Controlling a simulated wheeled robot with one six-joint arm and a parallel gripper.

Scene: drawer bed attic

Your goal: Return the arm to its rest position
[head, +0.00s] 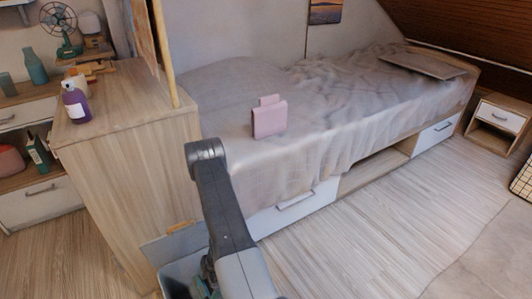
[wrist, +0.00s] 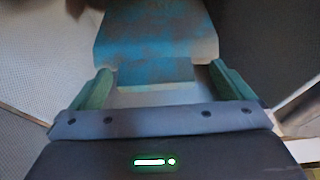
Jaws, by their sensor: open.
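My arm (head: 222,205) reaches down in front of the wooden cabinet in the head view. My gripper (wrist: 162,74) is open in the wrist view, with its two green fingers spread apart. A worn blue object (wrist: 155,35) with a narrower tab lies just ahead of the fingers. The tab shows between them, with gaps at both sides. In the head view my gripper is low, at a grey bin (head: 172,279) on the floor, and is mostly hidden by my arm.
The wooden cabinet (head: 125,160) stands close at the left, with a purple bottle (head: 75,103) on top. The bed (head: 330,125) with a pink object (head: 269,117) on it lies behind my arm. A white bed drawer (head: 292,208) is near my arm.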

